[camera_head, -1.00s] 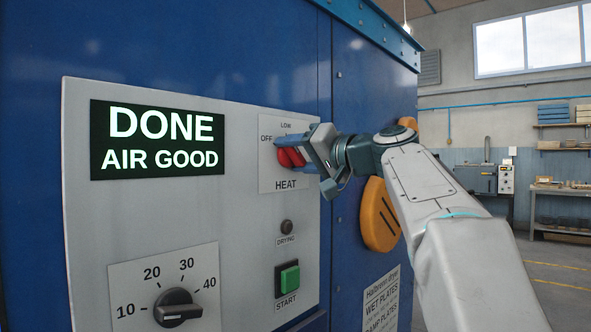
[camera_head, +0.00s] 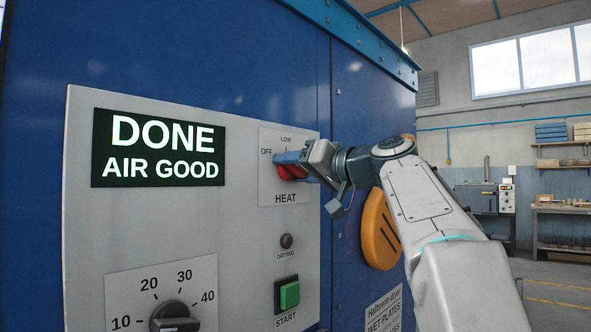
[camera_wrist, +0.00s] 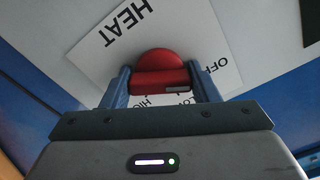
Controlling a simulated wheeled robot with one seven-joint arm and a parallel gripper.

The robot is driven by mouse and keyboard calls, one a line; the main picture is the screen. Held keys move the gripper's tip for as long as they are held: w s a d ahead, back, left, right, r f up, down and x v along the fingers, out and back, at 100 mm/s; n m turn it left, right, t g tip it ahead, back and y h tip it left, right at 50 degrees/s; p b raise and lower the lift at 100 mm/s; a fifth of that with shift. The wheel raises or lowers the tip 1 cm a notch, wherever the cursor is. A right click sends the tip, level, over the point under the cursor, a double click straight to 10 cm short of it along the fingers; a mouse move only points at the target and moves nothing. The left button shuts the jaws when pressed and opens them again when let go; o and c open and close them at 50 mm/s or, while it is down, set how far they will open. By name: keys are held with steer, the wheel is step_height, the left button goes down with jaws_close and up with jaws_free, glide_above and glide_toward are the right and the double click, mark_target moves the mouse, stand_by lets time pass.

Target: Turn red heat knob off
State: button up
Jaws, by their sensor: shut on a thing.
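The red heat knob (camera_head: 291,173) is on its white label plate (camera_head: 268,193) in the head view, with OFF at left, LOW above and HEAT below. My gripper (camera_head: 288,165) reaches in from the right and is shut on the knob. In the wrist view the red knob (camera_wrist: 161,78) sits between the two blue fingers of my gripper (camera_wrist: 161,88), one on each side. A pale mark shows at the right end of the knob's bar, on the OFF and LOW side. Its exact setting cannot be told. The HIGH label is hidden in the head view.
The panel also bears a lit display (camera_head: 158,150) reading DONE, AIR GOOD, a black timer dial (camera_head: 175,318), a dark DRYING lamp (camera_head: 287,241) and a green START button (camera_head: 289,295). An orange handle (camera_head: 380,230) stands out close below my arm.

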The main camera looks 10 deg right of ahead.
steer(key=o, duration=1)
steer(key=v, duration=1.3)
steer(key=shift+s+d, duration=0.25)
steer(key=shift+s, duration=0.1)
steer(key=shift+p, duration=0.3)
